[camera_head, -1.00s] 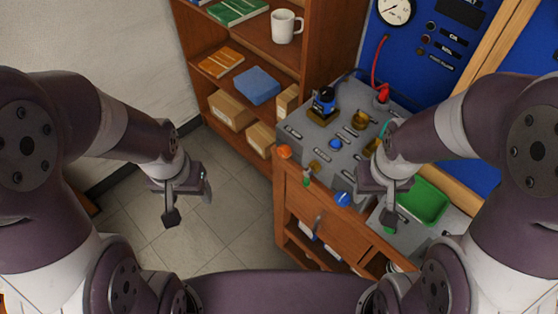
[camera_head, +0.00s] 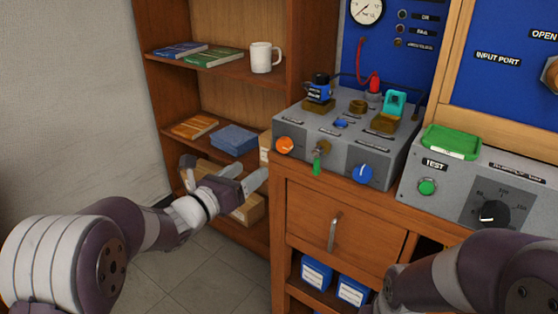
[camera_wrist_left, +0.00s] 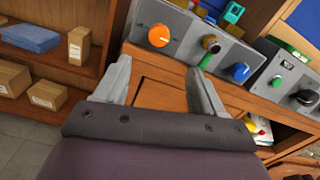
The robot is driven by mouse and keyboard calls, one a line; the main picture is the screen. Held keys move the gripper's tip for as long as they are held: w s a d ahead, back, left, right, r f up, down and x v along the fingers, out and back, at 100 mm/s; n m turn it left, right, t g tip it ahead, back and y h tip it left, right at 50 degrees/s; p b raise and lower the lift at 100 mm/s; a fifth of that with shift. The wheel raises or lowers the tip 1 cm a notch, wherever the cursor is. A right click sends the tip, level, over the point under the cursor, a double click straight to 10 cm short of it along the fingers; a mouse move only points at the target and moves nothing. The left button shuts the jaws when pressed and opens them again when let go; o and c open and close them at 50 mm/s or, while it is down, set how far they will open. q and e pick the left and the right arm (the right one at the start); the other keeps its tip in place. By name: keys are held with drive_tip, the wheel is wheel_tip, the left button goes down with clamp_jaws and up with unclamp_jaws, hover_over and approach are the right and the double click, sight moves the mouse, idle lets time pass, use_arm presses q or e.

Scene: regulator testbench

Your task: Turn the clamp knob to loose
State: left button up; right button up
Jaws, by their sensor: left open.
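A grey control box (camera_head: 345,130) stands on a wooden cabinet. Its front has an orange knob (camera_head: 284,145) at the left, a key with a green tag (camera_head: 317,160) in the middle and a blue knob (camera_head: 362,174) at the right. The labels are too small to read, so I cannot tell which knob is the clamp. My left gripper (camera_head: 226,170) is open and empty, left of the box and apart from it. In the left wrist view, the orange knob (camera_wrist_left: 160,36) and blue knob (camera_wrist_left: 240,72) lie beyond the open fingers (camera_wrist_left: 160,80). My right gripper is out of view.
A shelf (camera_head: 215,72) with books, a white mug (camera_head: 265,57) and boxes stands at the left. A tester (camera_head: 480,185) with a green tray (camera_head: 451,141) is at the right. A drawer handle (camera_head: 334,232) sticks out below the box.

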sight(282, 147)
use_arm(q)
drive_tip(key=x, duration=1.2)
drive_tip(key=shift+w+d, duration=0.1)
drive_tip(key=shift+w, duration=0.2)
drive_tip(key=c, duration=1.1)
